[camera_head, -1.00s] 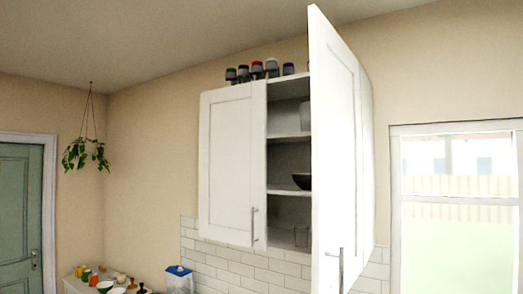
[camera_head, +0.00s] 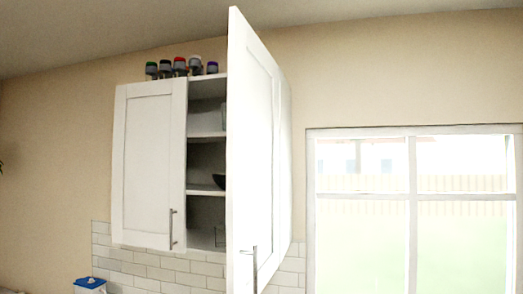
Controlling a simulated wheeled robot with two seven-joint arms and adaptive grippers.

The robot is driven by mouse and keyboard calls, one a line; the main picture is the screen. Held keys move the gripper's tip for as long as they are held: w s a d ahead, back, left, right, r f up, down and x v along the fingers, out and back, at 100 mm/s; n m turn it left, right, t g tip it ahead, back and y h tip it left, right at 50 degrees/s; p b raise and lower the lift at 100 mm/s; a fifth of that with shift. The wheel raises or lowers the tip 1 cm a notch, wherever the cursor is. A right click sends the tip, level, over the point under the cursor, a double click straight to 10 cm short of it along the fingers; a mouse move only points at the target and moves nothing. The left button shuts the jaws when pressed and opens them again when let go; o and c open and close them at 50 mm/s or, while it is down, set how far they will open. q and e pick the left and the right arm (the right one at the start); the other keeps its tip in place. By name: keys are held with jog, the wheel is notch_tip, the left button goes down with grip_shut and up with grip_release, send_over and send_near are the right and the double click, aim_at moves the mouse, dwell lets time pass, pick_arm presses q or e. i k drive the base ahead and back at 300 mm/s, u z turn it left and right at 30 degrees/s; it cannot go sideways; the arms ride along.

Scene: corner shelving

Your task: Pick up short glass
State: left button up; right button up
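A small clear glass (camera_head: 220,237) stands on the lowest shelf of the white wall cabinet (camera_head: 205,240). Only its left part shows; the open right door (camera_head: 255,160) hides the rest. Its height is hard to judge from here. A second pale or clear item (camera_head: 223,117) on the upper shelf is also mostly hidden by the door. Neither of my grippers shows in the head view.
The open door juts toward me and blocks the right half of the cabinet. The left door (camera_head: 148,165) is shut. A dark bowl (camera_head: 219,180) sits on the middle shelf. Several jars (camera_head: 180,66) stand on top. A blue-lidded container (camera_head: 90,284) is below, left of a window (camera_head: 410,210).

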aim_at(220, 231)
jog(key=u, duration=0.2)
jog(key=k, duration=0.95)
jog(key=u, duration=1.7)
jog(key=i, duration=3.15)
jog(key=z, duration=1.75)
jog(key=i, duration=1)
jog(key=z, duration=0.9)
